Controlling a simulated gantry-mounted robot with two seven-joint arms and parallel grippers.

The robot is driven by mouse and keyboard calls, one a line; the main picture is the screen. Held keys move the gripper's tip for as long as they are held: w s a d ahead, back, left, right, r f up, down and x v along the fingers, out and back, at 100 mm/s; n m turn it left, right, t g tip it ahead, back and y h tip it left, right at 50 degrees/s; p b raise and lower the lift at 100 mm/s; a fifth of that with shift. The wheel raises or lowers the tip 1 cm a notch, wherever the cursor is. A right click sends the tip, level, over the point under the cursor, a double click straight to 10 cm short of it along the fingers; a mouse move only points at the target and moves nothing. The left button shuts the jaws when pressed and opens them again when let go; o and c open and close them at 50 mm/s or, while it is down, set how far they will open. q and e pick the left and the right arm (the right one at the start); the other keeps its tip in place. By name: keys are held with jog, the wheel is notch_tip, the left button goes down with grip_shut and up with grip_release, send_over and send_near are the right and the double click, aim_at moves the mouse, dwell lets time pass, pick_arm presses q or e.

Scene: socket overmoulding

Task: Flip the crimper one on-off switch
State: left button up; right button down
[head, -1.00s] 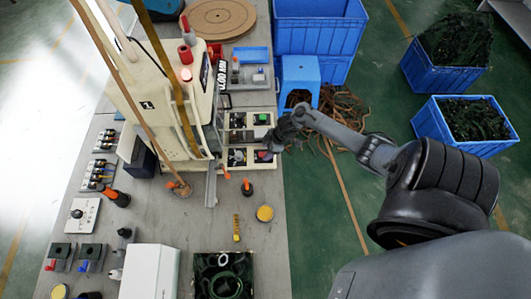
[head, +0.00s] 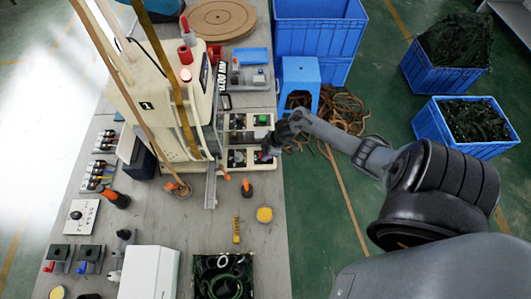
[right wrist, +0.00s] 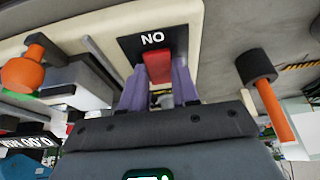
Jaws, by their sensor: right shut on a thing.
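The crimper (head: 165,85) is a tall cream machine on the grey bench. Its cream control panel (head: 250,138) sits at the bench's right edge, with black-backed controls and a green button (head: 262,119). The red switch (right wrist: 158,67) stands on a black plate marked "NO" in the right wrist view. My right gripper (right wrist: 160,80) is shut on the red switch, with one purple finger on each side. In the head view the right gripper (head: 270,149) is at the panel's lower right control and hides most of it. My left gripper is not in view.
An orange-handled tool (right wrist: 270,95) stands right of the switch in the right wrist view. A yellow round tin (head: 264,214) and a tray of green rings (head: 223,276) lie on the near bench. A blue stool (head: 300,80) and blue crates (head: 455,130) stand on the floor.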

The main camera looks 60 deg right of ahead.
jog(key=shift+w+r+g+p, duration=0.1)
jog(key=shift+r+g+p, duration=0.2)
jog(key=shift+p, duration=0.3)
jog(key=shift+w+a+g+h+p, duration=0.1)
jog(key=shift+w+g+h+p, duration=0.05)
jog(key=shift+g+h+p, duration=0.3)
jog(key=shift+w+a+f+g+h+p, duration=0.2)
jog(key=shift+g+h+p, duration=0.25)
jog(key=shift+g, duration=0.3)
jog(key=shift+f+g+h, duration=0.1)
jog(key=shift+g+h, duration=0.2)
jog(key=shift+g, duration=0.3)
jog(key=c, duration=0.8)
grip_release()
jog(key=shift+w, duration=0.1)
jog(key=shift+c, duration=0.2)
